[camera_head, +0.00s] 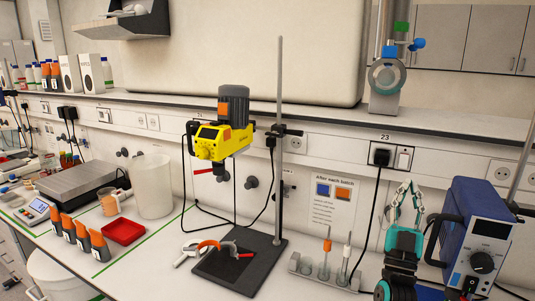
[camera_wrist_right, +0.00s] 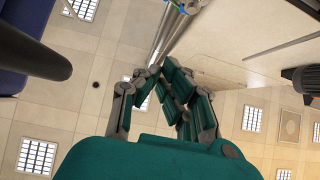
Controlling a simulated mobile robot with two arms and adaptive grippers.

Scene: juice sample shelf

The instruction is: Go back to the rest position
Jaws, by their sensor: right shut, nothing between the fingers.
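My right gripper (camera_head: 405,205) is at the right of the head view, with its fingers pointing up in front of the wall. It is shut and empty. In the right wrist view, the fingers (camera_wrist_right: 160,74) come together at their tips with nothing between them, and ceiling and wall panels lie behind. My teal right wrist rises from the bottom edge of the head view. My left gripper is not in view.
A blue power unit (camera_head: 474,230) stands close right of my right gripper. Left of it are a grey probe rack (camera_head: 305,268) and a stand with a tall rod (camera_head: 280,130) holding a yellow stirrer (camera_head: 211,148). A red tray (camera_head: 123,232) sits farther left.

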